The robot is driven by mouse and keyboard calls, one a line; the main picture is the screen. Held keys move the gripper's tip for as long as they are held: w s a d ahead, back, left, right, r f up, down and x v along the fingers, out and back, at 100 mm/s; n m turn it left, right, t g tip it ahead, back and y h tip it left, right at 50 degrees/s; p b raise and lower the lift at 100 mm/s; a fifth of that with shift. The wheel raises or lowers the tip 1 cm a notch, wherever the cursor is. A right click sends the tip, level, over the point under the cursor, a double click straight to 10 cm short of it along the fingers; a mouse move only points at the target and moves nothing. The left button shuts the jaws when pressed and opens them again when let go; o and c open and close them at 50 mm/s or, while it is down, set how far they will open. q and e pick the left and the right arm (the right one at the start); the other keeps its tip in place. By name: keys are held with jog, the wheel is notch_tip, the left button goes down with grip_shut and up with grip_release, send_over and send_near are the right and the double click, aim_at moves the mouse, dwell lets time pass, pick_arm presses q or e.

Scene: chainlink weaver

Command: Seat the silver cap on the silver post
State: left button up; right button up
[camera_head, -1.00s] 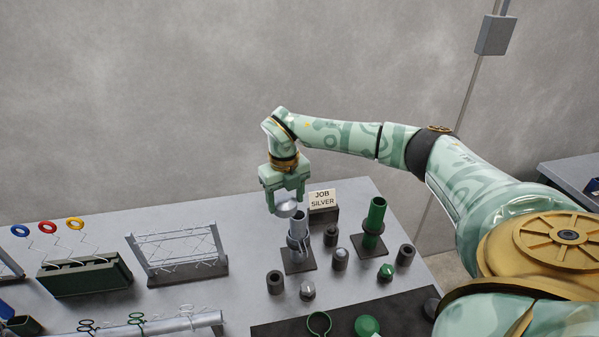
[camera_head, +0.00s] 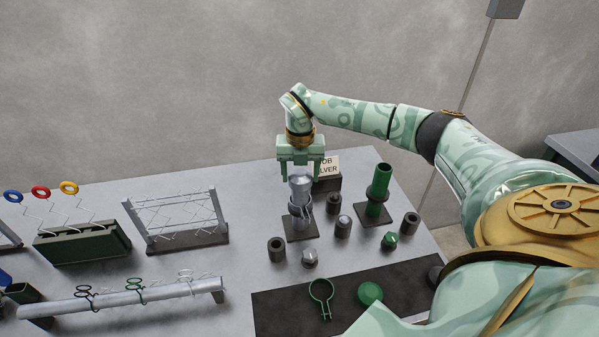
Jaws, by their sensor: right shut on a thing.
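The silver post (camera_head: 298,211) stands upright on a dark square base, with a ring-like silver band around it. My right gripper (camera_head: 301,177) points down directly over the post. It is shut on the silver cap (camera_head: 300,184), which lines up with the post's top. The cap's lower edge and the post's top run together in this view, so I cannot tell how far down the cap sits. My left gripper is not in view.
A green post (camera_head: 380,180) stands close on the right. A sign (camera_head: 328,167) reading "JOB SILVER" is partly hidden behind my gripper. Several short dark cylinders surround the posts. A dark mat in front holds a green clamp (camera_head: 320,292) and a green cap (camera_head: 370,293).

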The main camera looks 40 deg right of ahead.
jog(key=shift+f, duration=0.55)
jog(key=shift+r+p, duration=0.3)
jog(key=shift+p, duration=0.05)
jog(key=shift+c, duration=0.5)
jog(key=o, duration=1.2)
jog(key=shift+f, duration=0.1)
jog(key=shift+c, duration=0.2)
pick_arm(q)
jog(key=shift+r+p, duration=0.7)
pick_arm(e)
notch_tip(320, 180, up, 16)
jog(key=shift+r, duration=0.2)
